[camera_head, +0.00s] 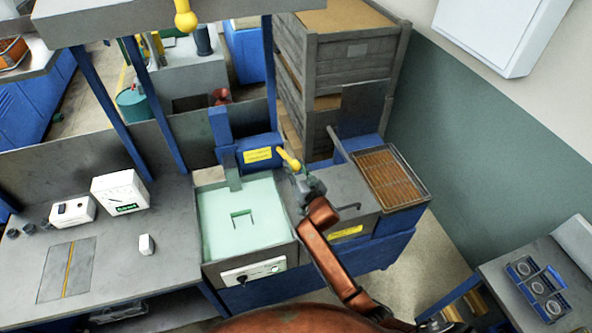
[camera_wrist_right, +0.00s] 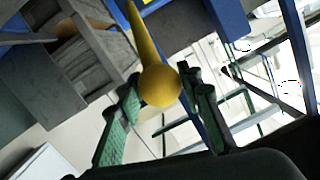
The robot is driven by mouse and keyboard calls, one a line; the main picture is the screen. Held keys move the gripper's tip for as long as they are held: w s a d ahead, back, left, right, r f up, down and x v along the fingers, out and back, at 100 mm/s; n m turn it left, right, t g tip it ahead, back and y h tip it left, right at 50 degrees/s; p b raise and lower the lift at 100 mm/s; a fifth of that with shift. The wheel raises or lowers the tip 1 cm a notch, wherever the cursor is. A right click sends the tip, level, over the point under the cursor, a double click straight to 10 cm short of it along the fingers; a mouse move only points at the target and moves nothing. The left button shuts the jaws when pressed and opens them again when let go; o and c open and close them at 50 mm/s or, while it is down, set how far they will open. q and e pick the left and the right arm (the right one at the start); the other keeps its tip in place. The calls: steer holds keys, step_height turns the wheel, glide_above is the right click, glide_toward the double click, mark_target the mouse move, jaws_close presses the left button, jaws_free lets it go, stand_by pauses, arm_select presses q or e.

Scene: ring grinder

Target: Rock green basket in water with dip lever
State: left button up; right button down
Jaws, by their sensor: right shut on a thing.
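The dip lever (camera_head: 285,156) is a yellow rod with a round knob, on the blue housing behind the water tank's right corner. My right gripper (camera_head: 300,178) is at the lever's knob end. In the right wrist view the yellow knob (camera_wrist_right: 160,86) lies between the two green-padded fingers, and the gripper is shut on it. The tank of pale green water (camera_head: 222,205) stands left of my right arm. A thin dark bracket-shaped outline shows in the water. I cannot make out the green basket clearly. My left gripper is not in view.
A tray with a brown grate (camera_head: 392,180) stands right of the tank. A control panel (camera_head: 253,273) is on the tank's front. White meter boxes (camera_head: 120,192) stand on the left bench. A blue post (camera_head: 222,135) rises behind the tank. Wooden crates (camera_head: 340,60) are stacked behind.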

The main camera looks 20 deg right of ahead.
steer(key=w+r, duration=0.1)
steer(key=r+p, duration=0.1)
steer(key=r, duration=0.1)
steer(key=w+r, duration=0.1)
steer(key=shift+w+r, duration=0.15)
steer(key=shift+w, duration=0.2)
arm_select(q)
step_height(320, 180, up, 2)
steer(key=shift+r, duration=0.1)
arm_select(e)
steer(key=shift+r, duration=0.1)
steer(key=c, duration=1.7)
jaws_free()
steer(key=o, duration=0.3)
steer(key=shift+o, duration=0.2)
steer(key=shift+f, duration=0.25)
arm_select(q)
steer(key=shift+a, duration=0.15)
arm_select(e)
steer(key=shift+s, duration=0.15)
steer(key=s+d+r, duration=0.1)
steer(key=s, duration=1)
steer(key=shift+s+r, duration=0.3)
